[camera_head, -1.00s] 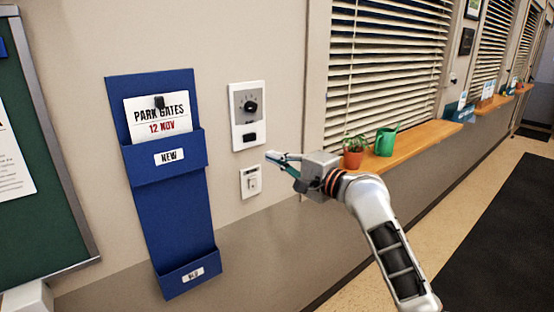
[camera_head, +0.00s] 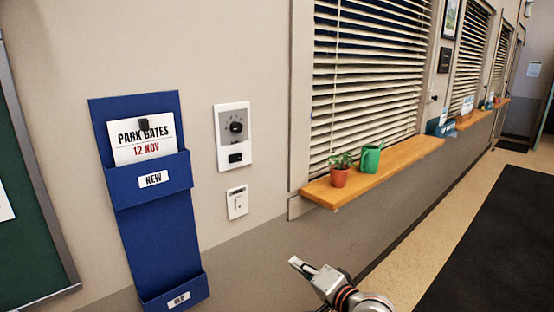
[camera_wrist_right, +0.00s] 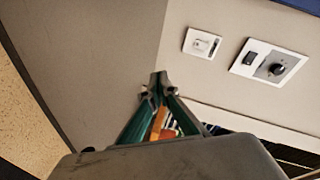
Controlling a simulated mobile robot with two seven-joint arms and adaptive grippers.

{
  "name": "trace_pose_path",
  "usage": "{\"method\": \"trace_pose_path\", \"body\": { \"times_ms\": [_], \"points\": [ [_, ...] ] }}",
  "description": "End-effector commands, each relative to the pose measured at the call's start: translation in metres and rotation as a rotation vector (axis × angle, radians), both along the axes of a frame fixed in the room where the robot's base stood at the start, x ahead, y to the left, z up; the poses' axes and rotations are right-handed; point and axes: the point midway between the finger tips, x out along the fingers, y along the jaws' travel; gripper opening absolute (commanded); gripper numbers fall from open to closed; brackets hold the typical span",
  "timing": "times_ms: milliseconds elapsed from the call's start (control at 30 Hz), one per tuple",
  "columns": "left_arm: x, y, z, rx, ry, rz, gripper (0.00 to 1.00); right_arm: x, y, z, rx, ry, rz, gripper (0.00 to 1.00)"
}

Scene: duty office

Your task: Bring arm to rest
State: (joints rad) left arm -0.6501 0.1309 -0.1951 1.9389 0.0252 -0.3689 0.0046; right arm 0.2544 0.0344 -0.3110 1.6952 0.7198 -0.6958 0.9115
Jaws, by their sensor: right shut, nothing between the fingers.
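My right gripper (camera_head: 296,264) is at the bottom of the head view, below the window shelf and away from the wall. Its fingers are shut with nothing between them. In the right wrist view its fingertips (camera_wrist_right: 158,78) meet in front of the bare wall. My left gripper is not in view. A wall panel with a black dial (camera_head: 236,127) and a smaller switch plate (camera_head: 237,202) are up and left of the gripper. Both also show in the right wrist view, the dial (camera_wrist_right: 278,69) and the switch plate (camera_wrist_right: 203,43), apart from the fingers.
A blue wall rack (camera_head: 160,235) holds a "PARK GATES 12 NOV" card (camera_head: 142,148) in its "NEW" pocket. A wooden shelf (camera_head: 400,158) under the blinds carries a potted plant (camera_head: 340,174) and a green watering can (camera_head: 370,158). A dark mat (camera_head: 500,240) lies on the floor.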

Motion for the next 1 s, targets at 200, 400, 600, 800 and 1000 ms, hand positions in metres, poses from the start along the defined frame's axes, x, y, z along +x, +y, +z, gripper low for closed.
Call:
{"method": "trace_pose_path", "body": {
  "times_ms": [200, 400, 600, 800, 1000],
  "points": [
    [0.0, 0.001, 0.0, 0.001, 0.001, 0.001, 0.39, -0.081, -0.055, -0.123, -0.351, -0.031, -0.043, 0.0],
    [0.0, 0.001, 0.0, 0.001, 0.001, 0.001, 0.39, -0.174, -0.101, -0.204, -0.701, -0.061, -0.003, 0.0],
    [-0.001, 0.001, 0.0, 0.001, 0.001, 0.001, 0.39, -0.268, -0.137, -0.253, -1.02, -0.093, 0.101, 0.0],
    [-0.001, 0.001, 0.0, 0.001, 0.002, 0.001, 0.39, -0.319, -0.155, -0.269, -1.193, -0.122, 0.184, 0.0],
    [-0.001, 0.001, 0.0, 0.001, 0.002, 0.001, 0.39, -0.326, -0.157, -0.271, -1.22, -0.128, 0.199, 0.0]
  ]
}}
